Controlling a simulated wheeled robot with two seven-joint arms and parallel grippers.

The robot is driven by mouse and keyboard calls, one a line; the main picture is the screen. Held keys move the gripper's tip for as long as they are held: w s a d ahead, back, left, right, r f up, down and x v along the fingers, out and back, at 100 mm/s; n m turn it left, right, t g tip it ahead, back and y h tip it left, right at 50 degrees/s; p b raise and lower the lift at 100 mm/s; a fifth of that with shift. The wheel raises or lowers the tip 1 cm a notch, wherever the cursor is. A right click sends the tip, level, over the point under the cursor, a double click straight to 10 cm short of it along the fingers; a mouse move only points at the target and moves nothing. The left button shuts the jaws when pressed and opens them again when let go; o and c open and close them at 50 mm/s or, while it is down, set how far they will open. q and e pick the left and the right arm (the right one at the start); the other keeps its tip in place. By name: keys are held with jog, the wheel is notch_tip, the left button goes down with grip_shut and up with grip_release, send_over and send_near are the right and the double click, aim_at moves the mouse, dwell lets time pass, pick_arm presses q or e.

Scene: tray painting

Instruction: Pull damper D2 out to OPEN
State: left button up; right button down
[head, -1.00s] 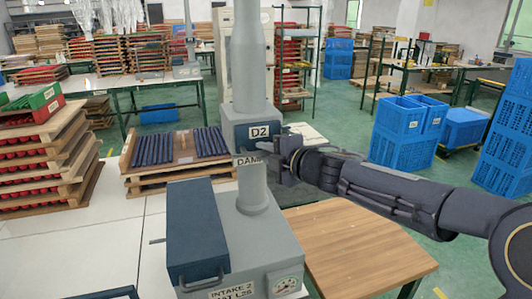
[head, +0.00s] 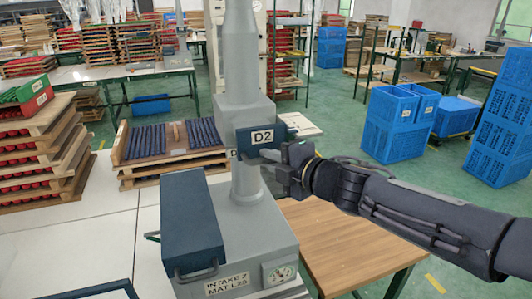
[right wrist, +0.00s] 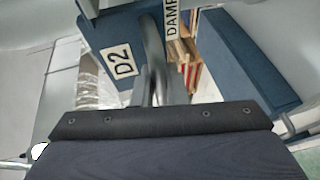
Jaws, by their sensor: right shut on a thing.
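Damper D2 is a dark blue plate (head: 262,138) with a white D2 label, on the grey housing (head: 232,118) of a vertical duct. The plate stands out from the housing toward the right, with a gap in view between its label face and the duct. My right gripper (head: 284,160) is at the plate's lower right, shut on its handle. The right wrist view shows the blue plate (right wrist: 108,62) and a grey handle bar (right wrist: 154,62) running down behind my gripper's dark body; the fingertips are hidden there. My left gripper is out of view.
The grey intake box (head: 250,232) with a blue lid (head: 192,215) and a gauge stands below the duct. A wooden table (head: 350,245) is to its right. Stacked trays (head: 30,150) are at left. Blue crates (head: 398,120) stand on the floor at right.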

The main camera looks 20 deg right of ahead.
jog(key=shift+f, duration=0.1)
jog(key=c, duration=1.8)
grip_release()
jog(key=shift+s, duration=0.1)
jog(key=o, duration=0.3)
jog(key=shift+s, duration=0.2)
jog(key=shift+o, duration=0.2)
jog(key=shift+w, duration=0.1)
jog(key=p+v, duration=0.2)
jog(key=v, duration=0.5)
jog(key=shift+s+p, duration=0.3)
jog(key=shift+s, duration=0.05)
jog(key=shift+d, duration=0.2)
